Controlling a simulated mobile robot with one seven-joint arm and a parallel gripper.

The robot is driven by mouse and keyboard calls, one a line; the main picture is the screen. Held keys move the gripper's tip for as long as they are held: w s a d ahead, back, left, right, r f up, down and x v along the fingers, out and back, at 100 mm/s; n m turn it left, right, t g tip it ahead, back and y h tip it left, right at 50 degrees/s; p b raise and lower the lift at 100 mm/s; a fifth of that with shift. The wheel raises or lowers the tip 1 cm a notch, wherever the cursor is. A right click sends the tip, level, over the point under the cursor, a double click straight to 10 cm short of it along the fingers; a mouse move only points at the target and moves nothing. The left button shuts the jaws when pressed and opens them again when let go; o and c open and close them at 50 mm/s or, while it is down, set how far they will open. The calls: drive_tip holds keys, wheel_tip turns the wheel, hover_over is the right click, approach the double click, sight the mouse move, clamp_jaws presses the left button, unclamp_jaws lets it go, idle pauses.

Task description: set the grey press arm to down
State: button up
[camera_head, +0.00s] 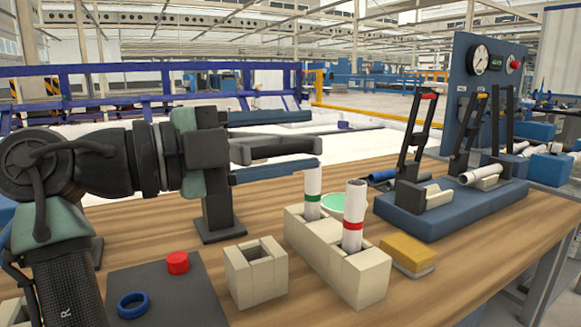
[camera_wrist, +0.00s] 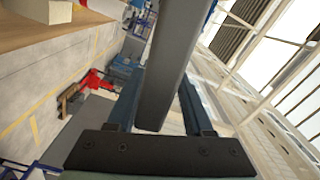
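The grey press arm (camera_head: 285,147) is a dark bar with a thick grip, at the left of the bench in the head view. It extends roughly level to the right from the top of a dark post (camera_head: 217,208) on a square base. My gripper (camera_head: 312,143) points right, with one blue finger above the arm and one below. The fingers are apart, with gaps on both sides of the arm. In the wrist view the arm is a grey bar (camera_wrist: 165,70) running between the two fingers. The arm's pivot is partly hidden behind my gripper.
White pipes with green (camera_head: 313,186) and red (camera_head: 354,215) bands stand in a beige block (camera_head: 330,262) below right. A smaller slotted block (camera_head: 256,272), a red button (camera_head: 178,263) and a blue ring (camera_head: 133,305) are nearer. A blue fixture (camera_head: 455,212) with upright levers stands right.

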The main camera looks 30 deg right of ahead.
drive_tip(key=shift+s+r+p, duration=0.1)
drive_tip(key=shift+r+p, duration=0.3)
drive_tip(key=shift+r, duration=1.5)
drive_tip(key=a+p, duration=0.2)
drive_tip(key=a, duration=1.3)
drive_tip(key=shift+s+p, duration=0.25)
drive_tip(key=shift+p, duration=0.1)
